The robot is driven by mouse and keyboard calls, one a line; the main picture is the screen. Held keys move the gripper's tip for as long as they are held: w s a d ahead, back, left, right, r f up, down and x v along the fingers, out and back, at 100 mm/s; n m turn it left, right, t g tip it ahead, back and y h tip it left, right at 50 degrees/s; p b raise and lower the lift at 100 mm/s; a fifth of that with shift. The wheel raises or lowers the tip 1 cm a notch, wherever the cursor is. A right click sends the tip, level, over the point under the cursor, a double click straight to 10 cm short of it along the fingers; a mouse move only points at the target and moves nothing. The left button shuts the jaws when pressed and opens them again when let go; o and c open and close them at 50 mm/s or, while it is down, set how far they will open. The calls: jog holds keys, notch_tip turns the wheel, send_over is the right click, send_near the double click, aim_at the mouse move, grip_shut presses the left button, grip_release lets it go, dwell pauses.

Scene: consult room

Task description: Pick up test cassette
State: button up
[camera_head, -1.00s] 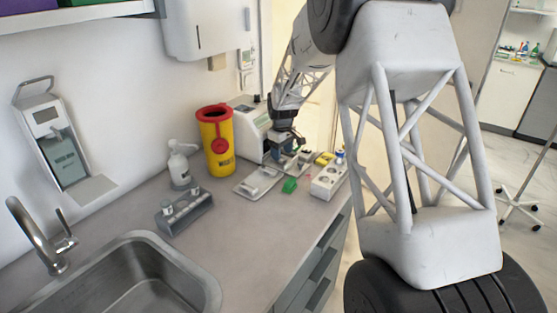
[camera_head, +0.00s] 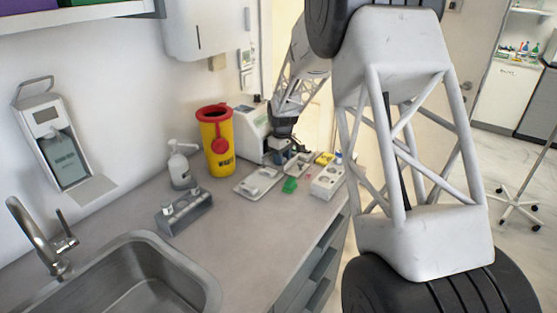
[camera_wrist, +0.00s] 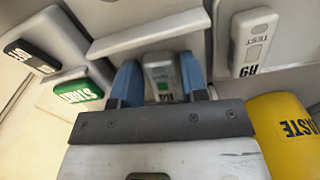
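In the wrist view, a pale test cassette (camera_wrist: 160,72) with dark lettering at its near end lies between the two blue fingers of my gripper (camera_wrist: 162,82). The fingers stand apart, one on each side of it, and a narrow gap seems to show, so the grip looks open. The gripper's dark bar hides the cassette's near end. In the head view, my gripper (camera_head: 289,153) is low over the far end of the counter, behind a grey tray (camera_head: 240,186); the cassette between the fingers is not clear there.
A green block (camera_head: 290,185) and a white box with round openings (camera_head: 327,181) stand close to the gripper. A yellow waste bin (camera_head: 217,150), a pump bottle (camera_head: 179,168) and a grey rack (camera_head: 184,213) stand left. The front counter (camera_head: 240,240) is clear beside the sink (camera_head: 130,280).

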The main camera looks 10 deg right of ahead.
jog(key=c, duration=0.6)
jog(key=shift+r, duration=0.15)
jog(key=shift+r, duration=0.55)
jog(key=shift+s+r, duration=0.2)
jog(key=shift+r, duration=0.4)
jog(key=shift+s+r, duration=0.2)
jog(key=shift+r, duration=0.35)
jog(key=s, duration=0.5)
jog(key=s+r, duration=0.1)
jog(key=s, duration=0.9)
jog(key=shift+s+r, duration=0.1)
jog(key=shift+r, duration=0.05)
